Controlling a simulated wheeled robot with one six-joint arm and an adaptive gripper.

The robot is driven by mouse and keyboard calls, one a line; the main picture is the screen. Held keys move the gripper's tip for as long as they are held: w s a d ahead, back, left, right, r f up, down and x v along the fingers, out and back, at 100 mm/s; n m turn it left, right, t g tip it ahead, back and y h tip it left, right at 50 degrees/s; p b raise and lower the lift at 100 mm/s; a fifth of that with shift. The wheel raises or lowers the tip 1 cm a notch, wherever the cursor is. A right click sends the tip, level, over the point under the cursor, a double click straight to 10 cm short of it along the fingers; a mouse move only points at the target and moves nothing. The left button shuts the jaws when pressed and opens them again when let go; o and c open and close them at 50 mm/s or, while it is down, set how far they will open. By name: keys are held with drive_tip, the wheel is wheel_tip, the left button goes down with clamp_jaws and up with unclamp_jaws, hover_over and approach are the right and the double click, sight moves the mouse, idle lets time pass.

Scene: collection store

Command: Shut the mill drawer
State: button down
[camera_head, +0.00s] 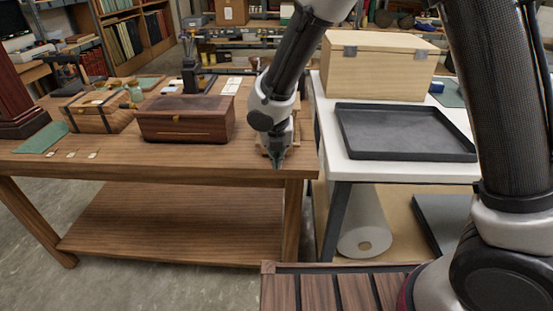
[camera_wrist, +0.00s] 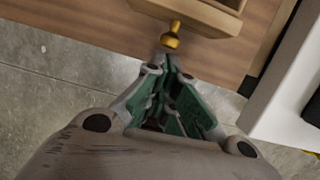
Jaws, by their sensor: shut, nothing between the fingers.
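The mill's pale wooden drawer (camera_wrist: 200,14) shows at the top of the wrist view, cut off by the picture edge. Its brass knob (camera_wrist: 172,38) points towards my gripper (camera_wrist: 170,62). My gripper is shut and empty, with its fingertips just short of the knob in the picture; I cannot tell if they touch. In the head view my gripper (camera_head: 277,161) points down at the right front of the wooden table. It and my arm hide most of the mill, with only a sliver of light wood (camera_head: 296,122) showing. How far the drawer stands out is unclear.
A dark wooden box (camera_head: 186,120) stands left of my gripper on the wooden table (camera_head: 200,166). On the white table (camera_head: 335,165) at right are a black tray (camera_head: 405,133) and a pale chest (camera_head: 375,70). The table's front edge is close to my gripper.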

drive_tip(key=w, duration=0.7)
drive_tip(key=shift+w+d, duration=0.15)
drive_tip(key=shift+w, duration=0.1)
drive_tip(key=shift+w+r, duration=0.1)
drive_tip(key=shift+w, duration=0.15)
